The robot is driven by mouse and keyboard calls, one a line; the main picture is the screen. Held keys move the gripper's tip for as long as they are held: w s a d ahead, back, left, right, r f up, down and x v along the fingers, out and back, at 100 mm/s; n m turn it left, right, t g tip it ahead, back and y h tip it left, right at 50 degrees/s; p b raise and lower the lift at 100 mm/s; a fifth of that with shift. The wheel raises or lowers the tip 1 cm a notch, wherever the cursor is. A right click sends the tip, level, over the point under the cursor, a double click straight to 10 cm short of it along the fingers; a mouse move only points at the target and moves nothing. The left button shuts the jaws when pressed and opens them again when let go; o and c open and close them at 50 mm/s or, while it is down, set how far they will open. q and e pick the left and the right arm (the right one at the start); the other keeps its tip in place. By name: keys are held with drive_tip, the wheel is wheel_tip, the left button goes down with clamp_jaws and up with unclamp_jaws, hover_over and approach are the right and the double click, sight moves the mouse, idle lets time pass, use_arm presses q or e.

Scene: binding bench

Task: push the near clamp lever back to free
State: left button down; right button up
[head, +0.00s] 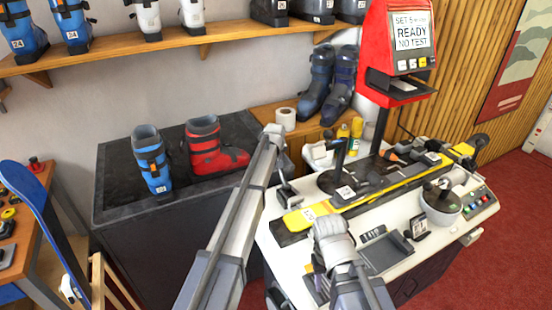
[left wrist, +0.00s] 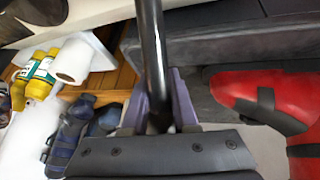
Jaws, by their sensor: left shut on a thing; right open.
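In the head view a yellow ski (head: 318,211) lies along the white bench, held on dark supports. A black upright clamp lever (head: 284,184) stands at its near left end. My left arm reaches up past it, and its gripper is mostly hidden behind my arm there. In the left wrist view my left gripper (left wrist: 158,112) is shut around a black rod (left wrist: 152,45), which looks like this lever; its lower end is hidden.
A second black lever (head: 339,154) stands farther along the ski. A white pot (head: 440,205) and a dark tray (head: 385,254) sit on the bench. Red (head: 216,150) and blue (head: 151,160) boots stand on the dark cabinet at left. A paper roll (head: 285,118) is behind.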

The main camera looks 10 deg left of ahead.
idle(0.8)
use_arm(q)
drive_tip(key=shift+c, duration=1.8)
unclamp_jaws()
drive_tip(key=shift+r, duration=0.1)
drive_tip(key=p+v, duration=0.6)
drive_tip(key=v, duration=0.1)
drive_tip(key=shift+s+r+p, duration=0.2)
drive_tip(key=shift+r+p, duration=0.1)
drive_tip(key=shift+p, duration=0.05)
